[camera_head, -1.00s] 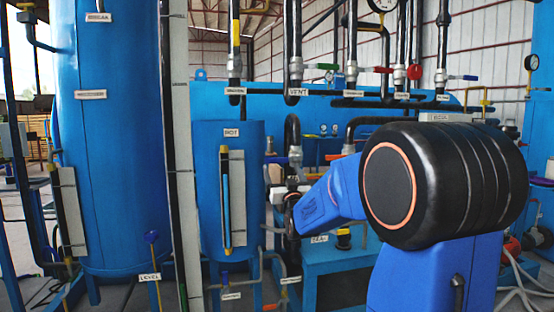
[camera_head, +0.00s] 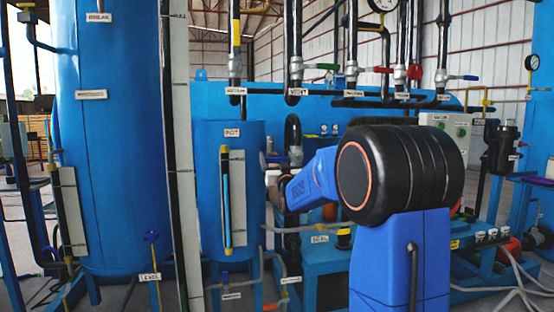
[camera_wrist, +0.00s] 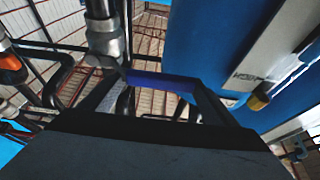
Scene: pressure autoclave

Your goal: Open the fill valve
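In the head view my gripper is mostly hidden by my own arm, near the pipework just right of the small blue tank (camera_head: 212,150). In the wrist view the two dark fingers of my gripper (camera_wrist: 160,88) stand apart. A blue bar (camera_wrist: 160,81), perhaps a valve lever, spans the gap near their tips beside a grey metal pipe fitting (camera_wrist: 105,42). I cannot tell whether the fingers touch it. I cannot read a fill label on any valve.
A tall blue tank (camera_head: 112,170) stands left. Overhead pipes carry a green lever (camera_head: 322,66), a red lever (camera_head: 384,70) and a blue lever (camera_head: 463,77). A control box (camera_head: 447,128) stands right. In the wrist view a blue tank (camera_wrist: 215,45) is close on the right.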

